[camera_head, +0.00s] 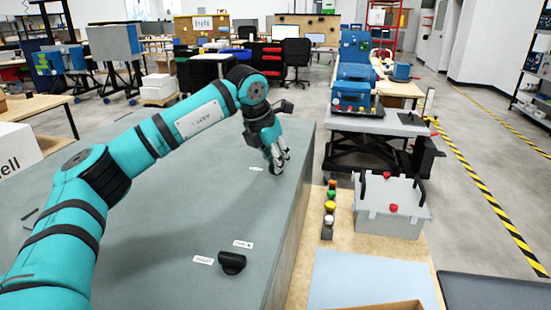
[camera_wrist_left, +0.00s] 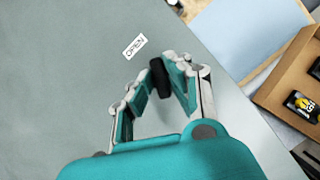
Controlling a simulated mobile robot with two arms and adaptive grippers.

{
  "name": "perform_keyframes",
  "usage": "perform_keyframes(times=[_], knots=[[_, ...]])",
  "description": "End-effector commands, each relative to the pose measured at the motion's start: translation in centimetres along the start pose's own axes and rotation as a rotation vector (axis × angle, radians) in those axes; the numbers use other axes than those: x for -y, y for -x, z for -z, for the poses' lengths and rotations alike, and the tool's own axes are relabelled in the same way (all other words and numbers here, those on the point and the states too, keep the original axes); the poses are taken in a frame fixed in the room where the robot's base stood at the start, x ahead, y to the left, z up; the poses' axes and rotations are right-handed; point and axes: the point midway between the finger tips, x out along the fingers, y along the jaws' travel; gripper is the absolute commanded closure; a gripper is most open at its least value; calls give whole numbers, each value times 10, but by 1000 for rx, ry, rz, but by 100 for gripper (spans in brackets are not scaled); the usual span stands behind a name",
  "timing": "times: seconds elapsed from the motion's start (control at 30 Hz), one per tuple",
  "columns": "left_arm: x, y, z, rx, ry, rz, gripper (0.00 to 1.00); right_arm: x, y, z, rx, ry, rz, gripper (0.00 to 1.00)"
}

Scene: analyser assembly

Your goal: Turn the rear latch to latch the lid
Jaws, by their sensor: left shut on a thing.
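My left gripper (camera_head: 277,162) reaches down to the far right part of the grey lid (camera_head: 150,220). In the left wrist view its fingers (camera_wrist_left: 155,92) are shut on the black rear latch (camera_wrist_left: 158,74), which stands between them. An OPEN label (camera_wrist_left: 134,46) lies on the lid beside the latch. In the head view the fingers hide most of the rear latch, and a small white label (camera_head: 256,168) shows beside them. The black front latch (camera_head: 232,262) sits near the lid's near right edge, between two white labels. My right gripper is not in view.
Right of the lid, a wooden bench holds a row of coloured buttons (camera_head: 329,208), a grey box (camera_head: 390,207) with red knobs and a pale blue panel (camera_head: 365,282). An open carton (camera_wrist_left: 290,75) shows in the left wrist view. The lid's middle is clear.

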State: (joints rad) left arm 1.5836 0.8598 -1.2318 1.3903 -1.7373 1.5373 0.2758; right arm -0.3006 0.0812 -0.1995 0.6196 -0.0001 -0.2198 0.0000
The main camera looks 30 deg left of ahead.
Motion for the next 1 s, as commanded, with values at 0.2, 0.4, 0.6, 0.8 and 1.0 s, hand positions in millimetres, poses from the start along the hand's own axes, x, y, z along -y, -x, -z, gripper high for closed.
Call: perform_keyframes(times=[0.2,0.4,0.6,0.8,1.0], knots=[[-1,2,-1,-2,-186,80,100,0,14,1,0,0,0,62],[-2,3,-2,-1,-361,153,100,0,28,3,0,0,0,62],[-2,3,-2,-1,-536,226,100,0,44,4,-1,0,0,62],[-3,3,-3,-1,-703,294,100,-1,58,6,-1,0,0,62],[-4,2,-3,-1,-845,352,100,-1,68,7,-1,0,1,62]])
